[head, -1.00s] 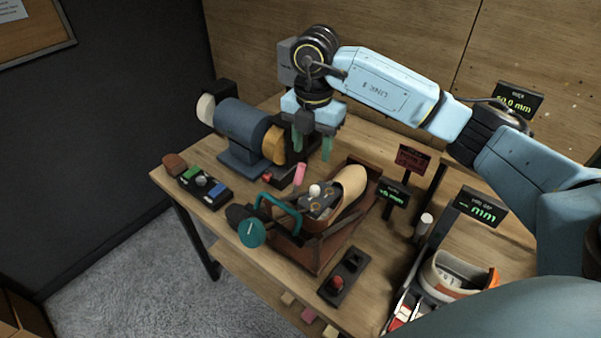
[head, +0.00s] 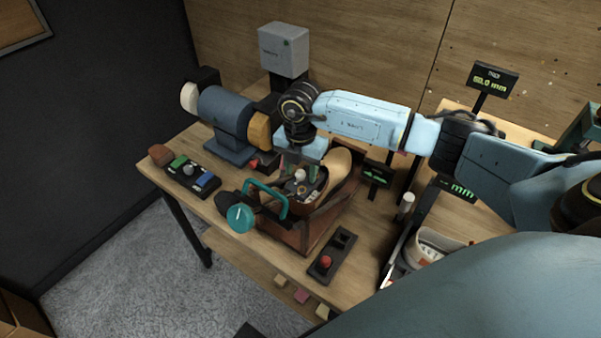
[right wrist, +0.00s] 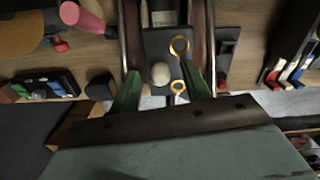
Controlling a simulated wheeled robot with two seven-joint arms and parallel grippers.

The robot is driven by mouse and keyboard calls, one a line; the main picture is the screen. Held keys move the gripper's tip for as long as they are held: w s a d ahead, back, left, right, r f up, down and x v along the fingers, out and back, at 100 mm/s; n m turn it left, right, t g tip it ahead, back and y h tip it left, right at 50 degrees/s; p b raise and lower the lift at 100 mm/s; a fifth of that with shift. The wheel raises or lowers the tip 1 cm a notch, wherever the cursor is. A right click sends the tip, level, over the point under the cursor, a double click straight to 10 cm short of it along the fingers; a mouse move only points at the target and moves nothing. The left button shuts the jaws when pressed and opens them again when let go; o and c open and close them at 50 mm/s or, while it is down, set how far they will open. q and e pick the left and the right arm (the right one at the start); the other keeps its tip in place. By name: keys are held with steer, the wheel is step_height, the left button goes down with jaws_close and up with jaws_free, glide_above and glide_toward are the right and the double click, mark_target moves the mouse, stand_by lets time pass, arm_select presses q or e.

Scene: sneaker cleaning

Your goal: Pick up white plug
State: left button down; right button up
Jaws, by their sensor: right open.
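The white plug (head: 300,174) is a small rounded white knob on a dark plate in the brown open-topped holder (head: 308,232). In the right wrist view the plug (right wrist: 160,74) shows between the green fingers, with brass rings beside it. My right gripper (head: 301,168) is low over the plate and open, with a finger on each side of the plug. In the right wrist view both fingers (right wrist: 161,82) stand apart from the plug. My left gripper is not in view.
A teal-handled clamp (head: 268,200) stands close at the holder's left. A tan shoe form (head: 337,165) is just right of the gripper. A blue-grey motor (head: 226,118) is behind left. A red-button box (head: 330,258) lies in front.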

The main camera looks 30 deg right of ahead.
steer(key=c, duration=1)
